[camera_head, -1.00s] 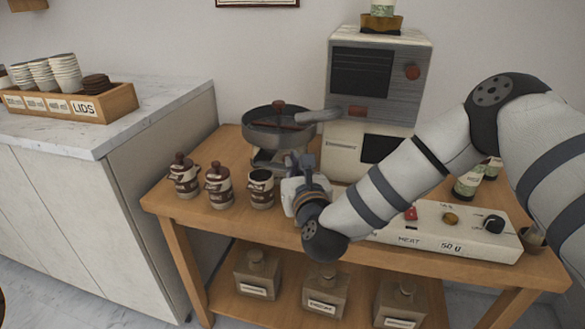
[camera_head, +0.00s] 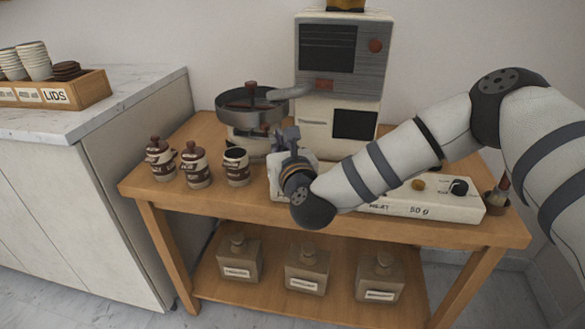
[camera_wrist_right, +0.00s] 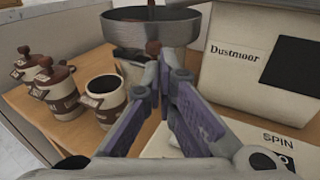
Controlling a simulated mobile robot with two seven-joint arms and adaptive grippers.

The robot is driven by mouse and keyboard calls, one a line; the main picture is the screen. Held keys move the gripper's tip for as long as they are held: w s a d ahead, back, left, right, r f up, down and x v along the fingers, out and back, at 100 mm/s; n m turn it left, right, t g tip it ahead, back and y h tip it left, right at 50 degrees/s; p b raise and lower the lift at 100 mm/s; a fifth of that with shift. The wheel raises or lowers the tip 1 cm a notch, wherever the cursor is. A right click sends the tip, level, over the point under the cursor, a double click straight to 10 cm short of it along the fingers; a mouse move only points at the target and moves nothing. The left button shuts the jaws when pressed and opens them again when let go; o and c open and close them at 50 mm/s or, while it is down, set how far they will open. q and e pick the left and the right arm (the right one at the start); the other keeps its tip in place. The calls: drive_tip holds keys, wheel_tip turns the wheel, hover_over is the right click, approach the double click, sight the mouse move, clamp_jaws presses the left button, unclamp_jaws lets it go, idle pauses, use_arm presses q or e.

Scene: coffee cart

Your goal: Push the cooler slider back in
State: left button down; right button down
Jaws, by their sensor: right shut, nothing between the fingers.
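The cooler is the round grey metal pan (camera_head: 252,108) on a light base at the back of the wooden table. It also shows at the top of the wrist view (camera_wrist_right: 152,28). A small brown knob (camera_wrist_right: 153,48), which may be the slider's handle, shows at the cooler's front just beyond my fingertips. I cannot tell if they touch. My right gripper (camera_head: 287,136) is in front of the cooler, and its fingers converge, shut and empty, in the wrist view (camera_wrist_right: 165,62). My left gripper is not in view.
A white SPIN box (camera_wrist_right: 260,145) sits under my right gripper. An open brown-banded jar (camera_head: 236,168) and two lidded jars stand to its left. The roaster (camera_head: 338,70) rises behind, right of the cooler.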

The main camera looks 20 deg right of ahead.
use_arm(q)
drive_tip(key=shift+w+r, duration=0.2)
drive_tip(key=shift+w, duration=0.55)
use_arm(e)
drive_tip(key=s+a, duration=0.1)
drive_tip(key=s, duration=0.6)
drive_tip(key=shift+s+r, duration=0.2)
drive_tip(key=shift+s, duration=0.15)
